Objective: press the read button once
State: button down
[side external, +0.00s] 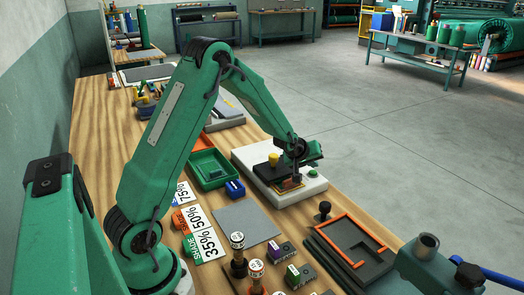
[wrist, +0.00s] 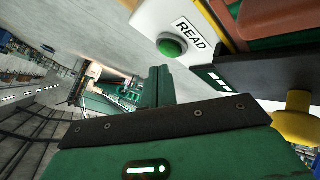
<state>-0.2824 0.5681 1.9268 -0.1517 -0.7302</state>
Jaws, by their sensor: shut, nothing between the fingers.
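The read button (wrist: 172,47) is a round green dome on a white device (wrist: 152,22), beside a READ label (wrist: 190,32). In the side view the button (side external: 313,173) stands at the right end of the white device (side external: 283,197). My gripper (side external: 318,153) is shut and empty, close above the button in that view. In the wrist view its closed dark green fingers (wrist: 158,70) point toward the button, with their tips just below it in the picture. I see no clear contact. The button's top is unobstructed in the wrist view.
The device carries a black arm (side external: 265,172) with a yellow knob (side external: 273,159), close beside my gripper. A green tray (side external: 207,180), a grey mat (side external: 246,223), stamps (side external: 238,250) and an orange-edged fixture (side external: 345,245) lie nearby on the wooden bench.

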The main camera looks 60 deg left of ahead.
aim_at(311, 173)
jog(key=shift+f, duration=1)
dwell(1.9)
jog(key=shift+r, duration=0.95)
jog(key=shift+r, duration=0.15)
jog(key=shift+r, duration=2.4)
jog(key=shift+d, duration=0.1)
